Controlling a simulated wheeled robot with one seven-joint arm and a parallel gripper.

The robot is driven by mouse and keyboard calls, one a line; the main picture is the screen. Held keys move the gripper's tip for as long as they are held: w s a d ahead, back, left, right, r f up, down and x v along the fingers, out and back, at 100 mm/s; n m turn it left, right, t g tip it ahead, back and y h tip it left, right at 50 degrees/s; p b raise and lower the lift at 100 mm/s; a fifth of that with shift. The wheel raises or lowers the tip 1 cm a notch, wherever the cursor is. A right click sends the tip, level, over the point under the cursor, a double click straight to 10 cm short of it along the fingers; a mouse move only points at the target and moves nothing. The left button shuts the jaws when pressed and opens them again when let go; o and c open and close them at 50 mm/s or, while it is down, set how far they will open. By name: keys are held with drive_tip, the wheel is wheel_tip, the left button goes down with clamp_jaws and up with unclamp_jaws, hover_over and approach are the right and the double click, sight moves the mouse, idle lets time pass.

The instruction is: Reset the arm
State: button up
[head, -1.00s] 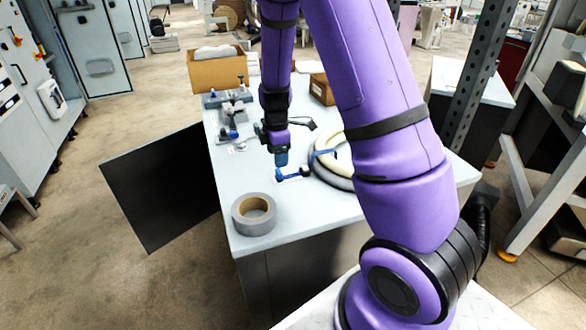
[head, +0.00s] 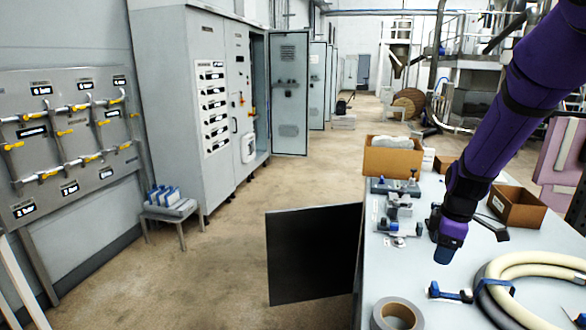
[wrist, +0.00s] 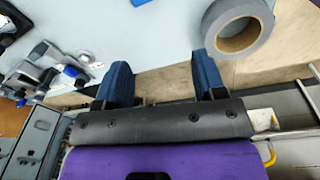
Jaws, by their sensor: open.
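My gripper (head: 447,246) hangs above the light grey workbench in the head view, at the end of my purple arm. In the wrist view my gripper (wrist: 160,82) shows two blue fingers spread apart, with nothing between them. A blue and black clamp-like piece (head: 450,293) lies on the bench below it, beside a coiled cream hose (head: 535,262). A roll of grey tape (head: 397,314) is at the bench's near left, and the tape also shows in the wrist view (wrist: 258,38).
A dark panel (head: 313,255) sticks out from the bench's left side. Cardboard boxes (head: 392,160) (head: 517,207) and metal fixtures (head: 398,208) stand on the bench. A grey cabinet (head: 205,110) and valve panel (head: 70,130) line the left wall. The floor between is mostly open.

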drive_tip(key=s+a+r+m+t, duration=0.1)
drive_tip(key=s+a+r+m, duration=0.15)
drive_tip(key=s+r, duration=0.4)
drive_tip(key=s+a+r+m+t, duration=0.1)
drive_tip(key=s+a+r+m, duration=0.2)
drive_tip(key=r, duration=0.6)
drive_tip(key=s+r+m+t, duration=0.1)
drive_tip(key=s+r+m, duration=0.2)
drive_tip(key=s, duration=0.5)
drive_tip(key=s+r+m+t, duration=0.1)
drive_tip(key=s+r+m, duration=0.2)
drive_tip(key=s, duration=0.5)
drive_tip(key=shift+a+r+m+h, duration=0.15)
drive_tip(key=shift+a+m+h, duration=0.15)
drive_tip(key=shift+a+m, duration=0.15)
